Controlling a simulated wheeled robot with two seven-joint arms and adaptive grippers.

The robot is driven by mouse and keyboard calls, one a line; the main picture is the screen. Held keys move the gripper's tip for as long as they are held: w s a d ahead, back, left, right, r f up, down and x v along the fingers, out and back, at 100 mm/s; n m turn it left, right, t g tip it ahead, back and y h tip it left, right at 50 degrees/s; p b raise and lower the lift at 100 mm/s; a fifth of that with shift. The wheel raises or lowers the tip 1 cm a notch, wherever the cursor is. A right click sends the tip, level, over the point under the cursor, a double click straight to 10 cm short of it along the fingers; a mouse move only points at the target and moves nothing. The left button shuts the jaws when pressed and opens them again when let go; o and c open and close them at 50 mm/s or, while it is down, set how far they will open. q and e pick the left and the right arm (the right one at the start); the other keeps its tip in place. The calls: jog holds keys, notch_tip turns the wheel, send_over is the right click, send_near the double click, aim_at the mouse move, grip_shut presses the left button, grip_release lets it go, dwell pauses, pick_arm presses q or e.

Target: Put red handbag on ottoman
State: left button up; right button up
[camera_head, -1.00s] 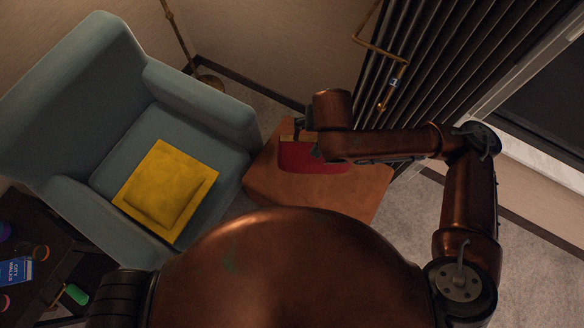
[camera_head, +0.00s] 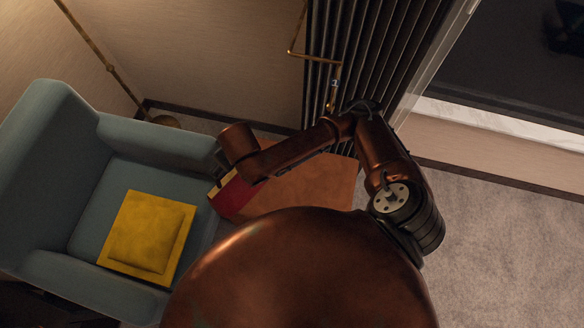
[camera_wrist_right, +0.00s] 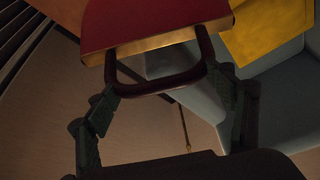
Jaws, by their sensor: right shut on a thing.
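The red handbag (camera_head: 236,196) has a gold edge and hangs at the right arm's end, by the left side of the brown ottoman (camera_head: 315,188) and next to the armchair in the head view. In the right wrist view the handbag (camera_wrist_right: 150,18) shows its red side, gold rim and dark handle. My right gripper (camera_wrist_right: 165,85) is shut on the handbag's handle, its fingers on either side of it. The arm hides part of the bag and ottoman in the head view. My left gripper is not in view.
A blue-grey armchair (camera_head: 55,190) with a yellow cushion (camera_head: 148,238) stands at the left. A dark radiator (camera_head: 365,55) and brass pipe (camera_head: 315,57) are behind the ottoman. A brass lamp pole (camera_head: 108,68) stands in the corner. Carpet (camera_head: 500,235) at the right is clear.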

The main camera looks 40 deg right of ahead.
jog(key=s+d+f+n+y+p, duration=0.2)
jog(key=s+d+f+n+p, duration=0.25)
jog(key=s+d+p, duration=0.3)
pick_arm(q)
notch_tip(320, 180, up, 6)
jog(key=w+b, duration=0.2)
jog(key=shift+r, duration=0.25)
pick_arm(e)
jog(key=w+d+f+g, duration=0.1)
jog(key=w+d+f, duration=0.2)
jog(key=d+f, duration=1)
jog(key=shift+w+f+n, duration=0.15)
jog(key=shift+w+n, duration=0.2)
jog(key=shift+n, duration=0.1)
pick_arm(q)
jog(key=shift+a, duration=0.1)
pick_arm(e)
jog(key=shift+d+f, duration=0.1)
jog(key=o, duration=2.1)
jog(key=shift+c, duration=0.2)
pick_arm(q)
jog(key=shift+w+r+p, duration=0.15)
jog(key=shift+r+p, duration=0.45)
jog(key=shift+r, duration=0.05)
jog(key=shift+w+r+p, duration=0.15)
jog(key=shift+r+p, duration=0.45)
pick_arm(e)
jog(key=v, duration=1.2)
